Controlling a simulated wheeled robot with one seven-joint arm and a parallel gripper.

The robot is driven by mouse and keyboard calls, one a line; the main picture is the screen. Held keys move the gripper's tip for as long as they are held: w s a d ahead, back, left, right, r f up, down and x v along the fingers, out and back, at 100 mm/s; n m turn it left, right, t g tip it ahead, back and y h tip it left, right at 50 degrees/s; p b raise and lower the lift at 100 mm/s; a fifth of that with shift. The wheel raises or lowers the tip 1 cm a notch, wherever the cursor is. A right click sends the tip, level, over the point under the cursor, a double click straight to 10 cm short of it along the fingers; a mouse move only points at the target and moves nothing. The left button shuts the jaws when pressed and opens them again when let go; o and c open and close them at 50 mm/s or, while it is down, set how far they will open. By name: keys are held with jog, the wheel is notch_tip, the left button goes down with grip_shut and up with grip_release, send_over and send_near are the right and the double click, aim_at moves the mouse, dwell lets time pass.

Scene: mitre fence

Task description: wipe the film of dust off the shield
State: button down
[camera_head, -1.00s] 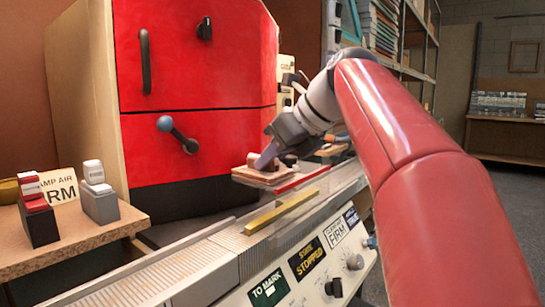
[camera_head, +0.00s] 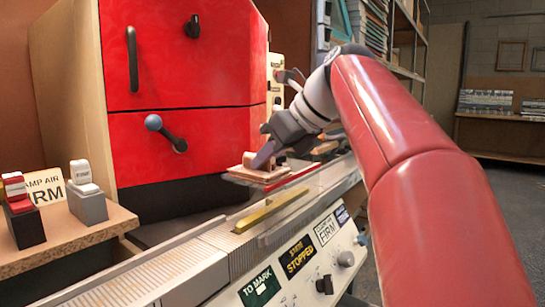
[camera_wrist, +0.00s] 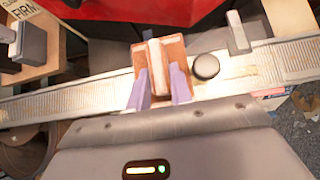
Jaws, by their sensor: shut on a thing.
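My gripper (camera_head: 266,156) is shut on the upright handle of a brown wooden-looking pad (camera_head: 250,174), which it holds level above the machine's grey ribbed bed. In the wrist view the pad (camera_wrist: 175,55) has a pale raised grip down its middle, between the two purple fingers of my gripper (camera_wrist: 160,88). The pad's underside is hidden.
A red cabinet (camera_head: 190,60) with dark handles stands behind the bed. A control panel with a "STOPPED" label (camera_head: 298,256) and knobs faces front. A wooden side table (camera_head: 75,240) at left holds a red-topped block (camera_head: 20,212) and a grey block (camera_head: 87,203).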

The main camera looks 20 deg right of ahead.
jog(key=shift+w+a, duration=0.5)
jog(key=shift+w, duration=0.1)
jog(key=shift+r, duration=0.1)
jog(key=shift+s+d, duration=0.4)
jog(key=shift+s, duration=0.2)
jog(key=shift+s+d, duration=0.4)
jog(key=shift+s, duration=0.2)
jog(key=shift+w+a+f, duration=0.15)
jog(key=shift+w+a, duration=0.25)
jog(key=shift+w, duration=0.2)
jog(key=shift+w+a+f, duration=0.1)
jog(key=shift+w+a, duration=0.3)
jog(key=shift+w, duration=0.15)
jog(key=shift+s+d, duration=0.1)
